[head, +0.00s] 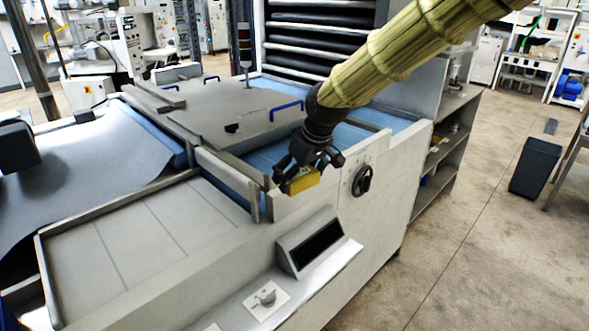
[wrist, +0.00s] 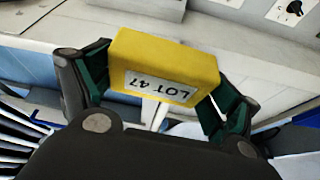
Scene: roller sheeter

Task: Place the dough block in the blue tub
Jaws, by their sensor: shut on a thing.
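My gripper (head: 298,170) is shut on a yellow block with a white label reading LOT 47, which I take as the dough block (head: 305,182). It is held up by the front of the machine, left of the black hand wheel. In the wrist view the block (wrist: 165,62) sits between the two green-padded fingers, with its label facing the camera. I see no plainly blue tub. A dark, bluish-grey open bin (head: 535,167) stands on the floor at the right; I cannot tell if it is the tub.
The roller sheeter (head: 215,250) fills the left and middle, with a grey slatted table at its front. A control box (head: 318,242) and hand wheel (head: 362,180) stick out from it. Open shelves (head: 450,140) stand behind the machine's right end.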

